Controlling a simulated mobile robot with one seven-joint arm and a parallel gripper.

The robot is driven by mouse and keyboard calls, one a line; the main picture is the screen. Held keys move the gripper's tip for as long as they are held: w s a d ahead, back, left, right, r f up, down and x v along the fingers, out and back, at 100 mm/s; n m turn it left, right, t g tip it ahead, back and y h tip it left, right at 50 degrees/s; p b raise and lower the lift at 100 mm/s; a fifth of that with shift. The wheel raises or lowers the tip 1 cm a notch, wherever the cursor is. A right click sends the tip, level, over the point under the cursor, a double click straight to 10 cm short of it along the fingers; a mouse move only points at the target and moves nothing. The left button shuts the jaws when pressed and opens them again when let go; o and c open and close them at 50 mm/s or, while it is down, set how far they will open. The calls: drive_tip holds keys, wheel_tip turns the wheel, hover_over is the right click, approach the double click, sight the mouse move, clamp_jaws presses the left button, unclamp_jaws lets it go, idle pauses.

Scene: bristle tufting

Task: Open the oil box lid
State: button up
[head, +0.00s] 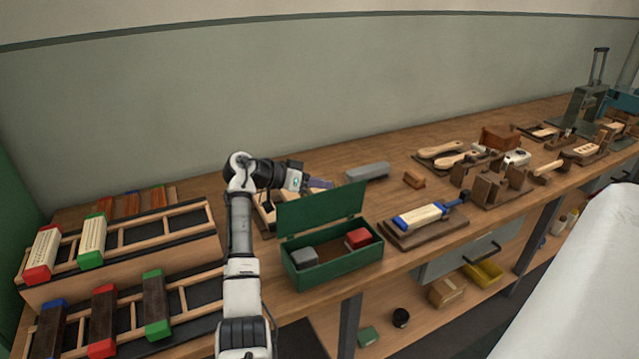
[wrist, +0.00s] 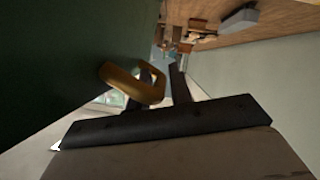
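The green oil box (head: 335,272) stands on the bench, and its green lid (head: 322,209) is raised, roughly upright at the back edge. A grey block (head: 304,257) and a red block (head: 359,238) lie inside. My gripper (head: 322,184) is behind the top of the lid in the head view, its tips partly hidden. In the wrist view the dark green surface fills the left, with a brass loop (wrist: 122,82) in front of my fingers (wrist: 160,70). The fingers stand apart with a gap; the left one overlaps the loop. I cannot tell whether they touch it.
A wooden rack with colour-ended brush blocks (head: 92,240) stands at left. A grey bar (head: 367,172) lies behind the box. A blue-ended brush block on a board (head: 420,216) is close on the right. The wall bounds the bench's back.

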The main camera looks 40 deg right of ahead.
drive_tip(key=b+v, duration=0.3)
drive_tip(key=v, duration=1)
drive_tip(key=shift+w+a+b, duration=0.15)
drive_tip(key=shift+a+b, duration=0.2)
drive_tip(key=shift+b, duration=0.05)
drive_tip(key=shift+r, duration=0.1)
